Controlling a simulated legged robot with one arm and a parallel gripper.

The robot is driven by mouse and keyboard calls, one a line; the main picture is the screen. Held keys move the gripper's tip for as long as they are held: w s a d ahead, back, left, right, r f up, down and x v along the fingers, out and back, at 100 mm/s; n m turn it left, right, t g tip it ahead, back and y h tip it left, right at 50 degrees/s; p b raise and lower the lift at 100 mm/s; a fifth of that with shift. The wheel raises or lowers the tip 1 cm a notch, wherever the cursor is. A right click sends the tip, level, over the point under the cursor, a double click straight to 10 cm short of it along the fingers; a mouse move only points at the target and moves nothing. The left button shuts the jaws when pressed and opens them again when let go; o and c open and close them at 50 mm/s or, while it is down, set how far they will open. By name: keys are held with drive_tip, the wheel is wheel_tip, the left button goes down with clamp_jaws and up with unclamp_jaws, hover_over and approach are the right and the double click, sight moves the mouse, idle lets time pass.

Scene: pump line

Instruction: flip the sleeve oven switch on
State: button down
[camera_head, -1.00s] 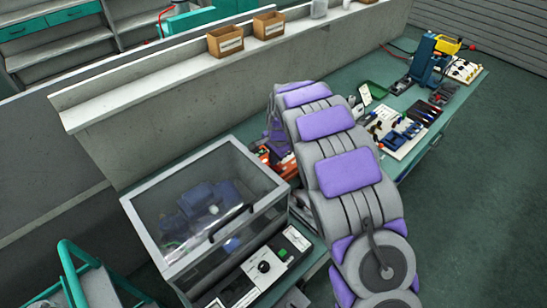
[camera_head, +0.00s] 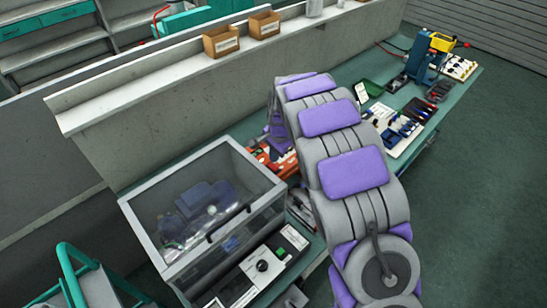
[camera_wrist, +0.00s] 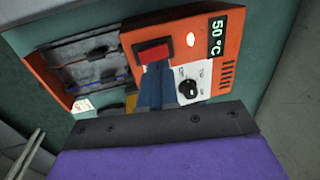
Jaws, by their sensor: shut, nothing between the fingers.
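The sleeve oven is an orange box with a red rocker switch (camera_wrist: 153,51) on its panel. A display (camera_wrist: 217,36) reads 50 °C in green, and a small pale lamp (camera_wrist: 191,40) looks lit. A black knob (camera_wrist: 188,89) sits on a white dial plate. My gripper (camera_wrist: 156,68) is shut and empty, its blue fingertips at the lower edge of the switch in the wrist view. I cannot tell whether they touch it or which way the rocker is tilted. In the head view the orange oven (camera_head: 284,165) is partly hidden by my arm.
The oven's open grey bay (camera_wrist: 92,62) holds thin dark and blue items. A clear-lidded case (camera_head: 160,250) stands left of my arm. A tool board (camera_head: 399,146) and a blue press (camera_head: 421,62) stand farther along the green bench. A concrete wall runs behind.

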wheel_tip(320, 180, up, 15)
drive_tip(key=s+d+p, duration=0.1)
drive_tip(key=p, duration=0.1)
drive_tip(key=shift+s+d+f, duration=0.15)
drive_tip(key=shift+s+d, duration=0.2)
drive_tip(key=s+d+r+n, duration=0.2)
drive_tip(key=s+d+r, duration=0.3)
drive_tip(key=s, duration=0.4)
drive_tip(key=s+d+n+g, duration=0.1)
drive_tip(key=s+d+n, duration=0.1)
drive_tip(key=s, duration=0.9)
drive_tip(key=s+d+f+n+g+h, duration=0.1)
drive_tip(key=s+d, duration=0.3)
drive_tip(key=s, duration=0.7)
drive_tip(key=s+d+n+g, duration=0.1)
drive_tip(key=s+d+n, duration=0.2)
drive_tip(key=s, duration=0.9)
drive_tip(key=shift+d+f+n, duration=0.25)
drive_tip(key=shift+n, duration=0.25)
drive_tip(key=shift+a, duration=0.1)
